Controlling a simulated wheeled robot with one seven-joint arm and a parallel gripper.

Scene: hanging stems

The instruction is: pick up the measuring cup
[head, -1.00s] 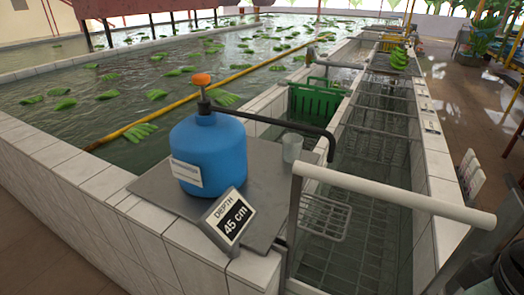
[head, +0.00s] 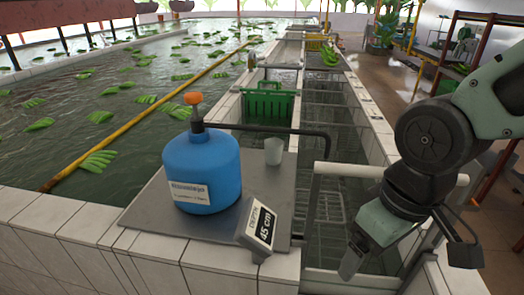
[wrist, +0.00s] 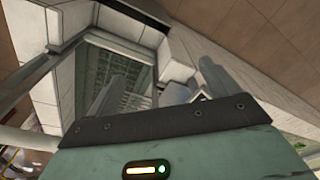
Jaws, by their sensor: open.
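The measuring cup (head: 273,150) is a small translucent cup. It stands upright on the grey metal plate (head: 150,215), right of the blue jug (head: 202,172) and close to the jug's black spout. My gripper (head: 352,262) is low at the right, in front of the white rail and well apart from the cup. In the wrist view the two fingers of my gripper (wrist: 163,85) are spread, with nothing held between them. I cannot make out the cup in the wrist view.
A depth sign (head: 259,226) reading 45 cm stands at the plate's front right corner. The black spout (head: 300,130) reaches over the channel behind the cup. A white rail (head: 335,171) stands between my gripper and the channel. A green crate (head: 268,100) sits farther back.

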